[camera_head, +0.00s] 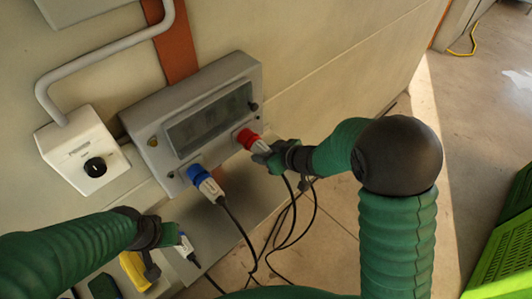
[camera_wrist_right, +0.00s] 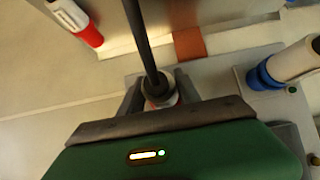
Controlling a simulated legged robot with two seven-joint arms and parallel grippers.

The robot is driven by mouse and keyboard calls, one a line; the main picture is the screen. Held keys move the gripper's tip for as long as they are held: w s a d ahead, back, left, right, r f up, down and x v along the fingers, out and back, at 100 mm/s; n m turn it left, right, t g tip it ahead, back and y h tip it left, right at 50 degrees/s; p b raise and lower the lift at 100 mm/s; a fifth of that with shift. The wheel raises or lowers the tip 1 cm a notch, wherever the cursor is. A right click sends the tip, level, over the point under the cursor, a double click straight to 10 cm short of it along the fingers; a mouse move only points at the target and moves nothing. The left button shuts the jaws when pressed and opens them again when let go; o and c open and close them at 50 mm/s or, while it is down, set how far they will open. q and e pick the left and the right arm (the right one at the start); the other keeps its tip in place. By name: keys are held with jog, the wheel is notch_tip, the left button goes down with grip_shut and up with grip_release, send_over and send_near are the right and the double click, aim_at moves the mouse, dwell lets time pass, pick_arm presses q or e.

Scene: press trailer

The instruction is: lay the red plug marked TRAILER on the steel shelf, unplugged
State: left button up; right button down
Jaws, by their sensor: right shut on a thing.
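The red plug (camera_head: 247,138) with a pale body is at the right end of the grey socket box (camera_head: 222,85). My right gripper (camera_head: 268,158) is shut on its pale rear end, and in the right wrist view the fingers (camera_wrist_right: 160,95) close around a pale ring with a dark cable. I cannot tell whether it is fully seated, and the TRAILER marking cannot be read. The steel shelf (camera_head: 205,232) lies below the box. My left gripper (camera_head: 163,252) is over the shelf's left part, fingers apart, with no plug visibly between them.
A blue plug (camera_head: 205,182) sits in the box; it also shows in the right wrist view (camera_wrist_right: 285,68). A white and blue connector (camera_head: 186,247) and a yellow item (camera_head: 134,268) lie on the shelf. A second red-and-white plug (camera_wrist_right: 80,22) shows in the wrist view. Cables (camera_head: 285,235) hang.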

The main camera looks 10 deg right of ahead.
jog(key=shift+s+r, duration=0.1)
jog(key=shift+s, duration=0.35)
jog(key=shift+s+d, duration=0.95)
jog(key=shift+d, duration=0.15)
pick_arm(q)
jog(key=shift+a+r+p, duration=0.3)
jog(key=shift+p, duration=0.05)
pick_arm(e)
jog(key=shift+s+d, duration=0.5)
jog(key=shift+s, duration=0.35)
jog(key=shift+s+d, duration=0.45)
jog(key=shift+s, duration=0.4)
